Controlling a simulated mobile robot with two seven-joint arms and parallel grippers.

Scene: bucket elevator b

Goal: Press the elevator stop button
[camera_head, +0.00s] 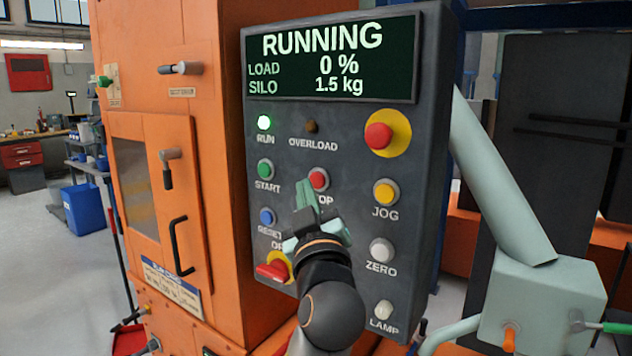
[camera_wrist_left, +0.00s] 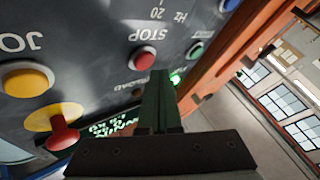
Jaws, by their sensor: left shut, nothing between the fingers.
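The stop button (camera_head: 318,179) is a round red button on the dark control panel (camera_head: 345,240), right of the green start button (camera_head: 265,169). The gripper partly covers its STOP label in the head view. The stop button also shows in the left wrist view (camera_wrist_left: 142,57), where the panel appears upside down. My left gripper (camera_head: 306,186) is shut and empty, its fingertips close below and left of the stop button. In the left wrist view the shut fingers (camera_wrist_left: 159,78) end just beside the red button. I cannot tell whether they touch the panel. My right gripper is not in view.
The display (camera_head: 330,62) reads RUNNING, load 0 %, silo 1.5 kg. The green run lamp (camera_head: 264,122) is lit. A red emergency button on yellow (camera_head: 379,136), the yellow jog button (camera_head: 386,192) and the blue reset button (camera_head: 267,217) are nearby. An orange cabinet (camera_head: 225,200) stands left.

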